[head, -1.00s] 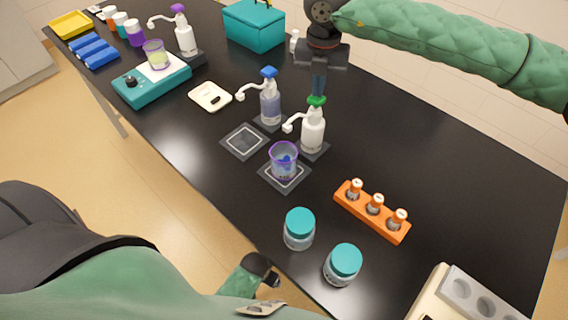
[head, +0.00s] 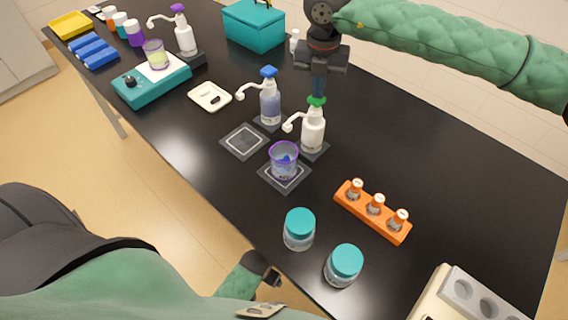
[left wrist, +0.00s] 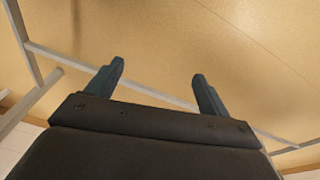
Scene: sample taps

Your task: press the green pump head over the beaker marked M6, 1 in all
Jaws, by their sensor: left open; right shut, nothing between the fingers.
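A white pump bottle with a green pump head (head: 316,101) stands on a dark pad. Its spout points left toward a clear beaker with a purple rim (head: 284,160), which holds blue content and stands on a square pad (head: 265,182). I cannot read a mark on the beaker. My right gripper (head: 318,92) is shut, pointing down with its fingertips at the top of the green head; whether they touch it I cannot tell. My left gripper (left wrist: 158,85) is open and empty over the floor in the left wrist view.
A blue-headed pump bottle (head: 269,98) stands just left of the green one, near an empty square pad (head: 243,141). A purple-headed bottle (head: 184,32) is farther back. An orange vial rack (head: 371,214) and two teal-lidded jars (head: 299,229) stand in front.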

